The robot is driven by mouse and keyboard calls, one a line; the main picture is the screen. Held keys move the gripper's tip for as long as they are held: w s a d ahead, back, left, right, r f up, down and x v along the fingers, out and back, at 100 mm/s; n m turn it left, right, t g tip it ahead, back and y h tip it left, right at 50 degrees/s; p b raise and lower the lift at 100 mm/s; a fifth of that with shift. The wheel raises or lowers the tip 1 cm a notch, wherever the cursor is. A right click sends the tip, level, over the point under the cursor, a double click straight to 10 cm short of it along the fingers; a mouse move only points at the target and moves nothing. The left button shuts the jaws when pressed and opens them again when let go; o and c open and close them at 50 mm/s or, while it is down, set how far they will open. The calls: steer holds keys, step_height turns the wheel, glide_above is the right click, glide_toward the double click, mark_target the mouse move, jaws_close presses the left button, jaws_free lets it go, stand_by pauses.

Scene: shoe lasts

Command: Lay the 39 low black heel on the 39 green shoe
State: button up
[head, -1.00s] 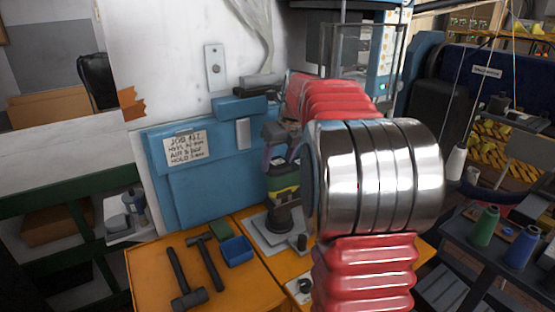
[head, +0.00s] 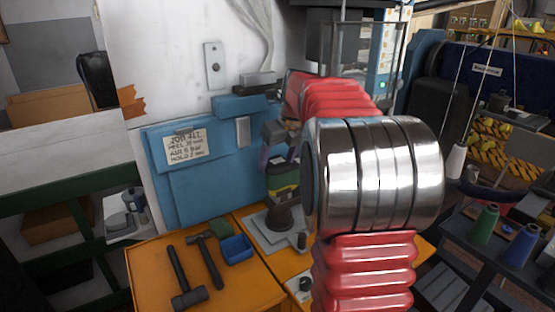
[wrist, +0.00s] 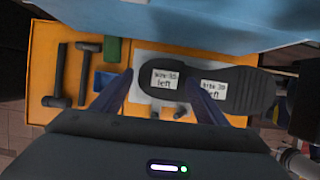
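The green shoe (head: 284,183) sits sole up on a dark post on a grey plate in the head view, green with a yellowish band. In the wrist view its black sole (wrist: 252,92) points right, with a white size label. My gripper (wrist: 162,80) is above the heel end, its dark blue fingers on either side of the black heel (wrist: 165,98). Whether heel and sole touch cannot be told. My arm hides part of the head view.
An orange table (head: 150,262) carries two hammers (head: 207,262), a blue tray (head: 237,249) and a green block (head: 220,229). A blue machine panel (head: 200,190) with a note stands close behind the shoe. Thread spools (head: 521,245) stand at right.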

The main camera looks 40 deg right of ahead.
steer(key=shift+o, duration=0.7)
steer(key=shift+r, duration=0.1)
steer(key=v, duration=1.3)
steer(key=shift+r, duration=0.2)
steer(key=shift+s, duration=0.1)
